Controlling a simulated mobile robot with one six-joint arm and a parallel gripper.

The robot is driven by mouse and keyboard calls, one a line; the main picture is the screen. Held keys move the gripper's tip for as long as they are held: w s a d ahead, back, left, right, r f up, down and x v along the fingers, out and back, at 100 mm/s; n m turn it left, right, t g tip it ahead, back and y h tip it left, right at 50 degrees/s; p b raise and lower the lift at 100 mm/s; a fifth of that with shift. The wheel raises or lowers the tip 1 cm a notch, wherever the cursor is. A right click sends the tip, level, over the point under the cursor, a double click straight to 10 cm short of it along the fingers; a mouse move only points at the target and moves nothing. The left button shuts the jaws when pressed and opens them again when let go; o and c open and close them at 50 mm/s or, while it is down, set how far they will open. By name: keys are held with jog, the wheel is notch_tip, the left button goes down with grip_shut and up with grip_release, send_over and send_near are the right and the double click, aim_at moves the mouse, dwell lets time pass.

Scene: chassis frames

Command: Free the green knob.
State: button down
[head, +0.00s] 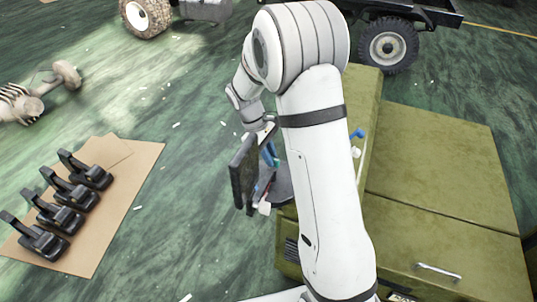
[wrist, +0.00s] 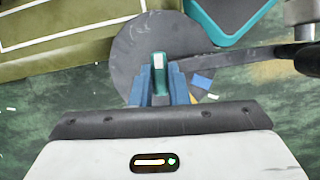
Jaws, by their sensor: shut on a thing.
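My gripper (wrist: 160,80) shows in the wrist view with its two blue fingers closed on a small green piece with a pale strip on top, which I take to be the green knob (wrist: 160,62). The knob stands up between the fingertips, over or in front of a round grey disc (wrist: 125,45). I cannot tell whether the knob is still joined to anything below. In the head view my gripper (head: 269,157) is small, left of my white arm, above a dark disc (head: 283,185). The knob cannot be made out there.
An olive cabinet (head: 440,160) stands at the right, with a blue knob (head: 357,134) and a white knob (head: 356,152) near its left side. A teal-edged panel (wrist: 225,40) lies close to the right of my fingers. Several black clamps lie on cardboard (head: 120,205) at the left. Green floor between is mostly clear.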

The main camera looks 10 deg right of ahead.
jog(key=shift+w+r+n+t, duration=0.1)
jog(key=shift+n+t, duration=0.2)
jog(key=shift+n, duration=0.3)
jog(key=c, duration=1.4)
grip_release()
jog(key=v, duration=0.7)
jog(key=shift+a+r, duration=0.2)
jog(key=shift+r, duration=0.1)
